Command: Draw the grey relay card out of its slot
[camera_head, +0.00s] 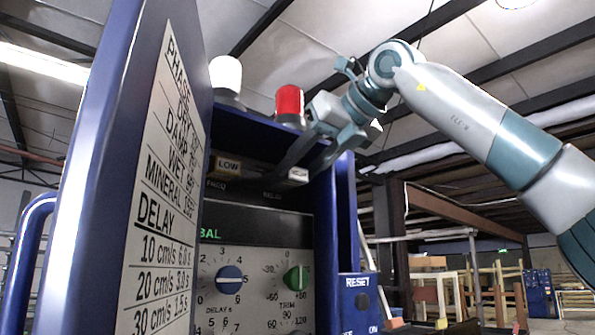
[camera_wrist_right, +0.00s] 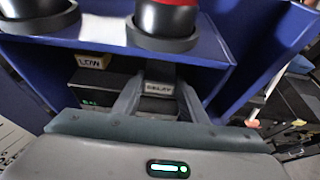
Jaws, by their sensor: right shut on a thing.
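The grey relay card (camera_wrist_right: 159,88) shows a pale front label between my fingers in the right wrist view. In the head view its pale end (camera_head: 298,175) is at the upper right of the blue cabinet's opening. My right gripper (camera_head: 303,164) reaches in from the upper right, below the red lamp, and is shut on the card. In the right wrist view the gripper (camera_wrist_right: 158,92) has one finger on each side of the label. The slot and most of the card are hidden, so I cannot tell how far in the card sits. My left gripper is out of view.
A yellowish block marked LOW (camera_head: 228,165) is left of the card. A white lamp (camera_head: 225,73) and a red lamp (camera_head: 289,103) stand on the cabinet top. The open blue door (camera_head: 150,60) blocks the left. Blue (camera_head: 229,279) and green (camera_head: 295,278) knobs are below.

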